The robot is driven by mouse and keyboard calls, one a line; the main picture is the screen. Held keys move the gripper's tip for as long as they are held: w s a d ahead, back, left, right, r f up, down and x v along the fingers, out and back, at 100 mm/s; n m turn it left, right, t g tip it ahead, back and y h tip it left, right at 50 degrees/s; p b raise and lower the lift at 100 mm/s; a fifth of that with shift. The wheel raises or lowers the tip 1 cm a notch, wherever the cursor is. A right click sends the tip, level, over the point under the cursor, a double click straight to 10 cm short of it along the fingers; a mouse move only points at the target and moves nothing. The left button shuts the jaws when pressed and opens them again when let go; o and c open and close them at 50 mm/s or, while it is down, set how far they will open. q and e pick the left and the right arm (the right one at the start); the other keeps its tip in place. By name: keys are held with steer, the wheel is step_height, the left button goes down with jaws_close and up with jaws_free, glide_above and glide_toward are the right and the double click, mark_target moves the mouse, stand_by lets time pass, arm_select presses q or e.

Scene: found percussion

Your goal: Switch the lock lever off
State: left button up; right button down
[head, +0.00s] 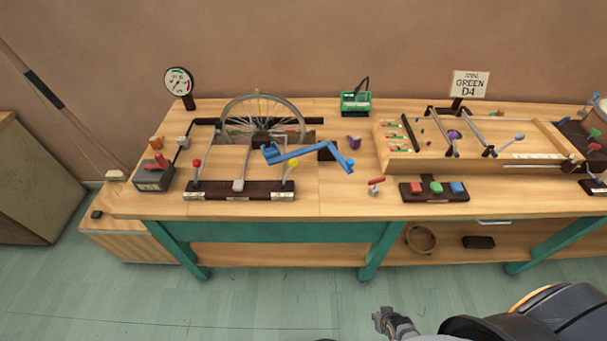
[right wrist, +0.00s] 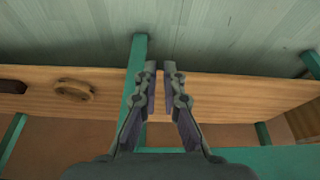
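Two small red levers show in the head view, and I cannot tell which one is the lock lever. One is a red-handled lever (head: 376,182) on a pale base near the table's front edge. The other is a red lever (head: 156,161) on a dark grey box (head: 153,178) at the left end. My right gripper (head: 379,319) is low in front of the workbench, well away from both. In the right wrist view my right gripper (right wrist: 159,68) is empty, its fingertips a narrow gap apart. My left gripper is not in view.
The workbench (head: 330,205) holds a spoked wheel (head: 258,112), a blue crank (head: 310,153), a dark block with red, green and blue buttons (head: 436,188), and a wooden tray (head: 470,165). A lower shelf (head: 320,258) bears a round basket (head: 421,238). The floor in front is clear.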

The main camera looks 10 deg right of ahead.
steer(key=w+a+r+m+t+y+b, duration=0.1)
steer(key=w+a+r+t+b, duration=0.15)
steer(key=w+r, duration=0.55)
steer(key=w+a+r+m+t+y+b, duration=0.15)
steer(key=w+r+t+b, duration=0.35)
steer(key=w, duration=0.6)
steer(key=w+a+r+m+t+y+b, duration=0.1)
steer(key=a+r+y+b, duration=0.3)
steer(key=r, duration=0.7)
steer(key=w+a+r+m+t+y+p, duration=0.1)
steer(key=a+r+y, duration=0.1)
steer(key=a+r, duration=0.7)
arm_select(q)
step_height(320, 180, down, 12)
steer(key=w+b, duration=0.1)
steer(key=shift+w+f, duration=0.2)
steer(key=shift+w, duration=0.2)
arm_select(e)
steer(key=w+d+r+m+t+h, duration=0.1)
steer(key=d+r+m+t, duration=0.3)
steer(key=r+m, duration=0.5)
steer(key=shift+w+d+r, duration=0.55)
steer(key=shift+d+r, duration=0.05)
steer(key=shift+d, duration=0.45)
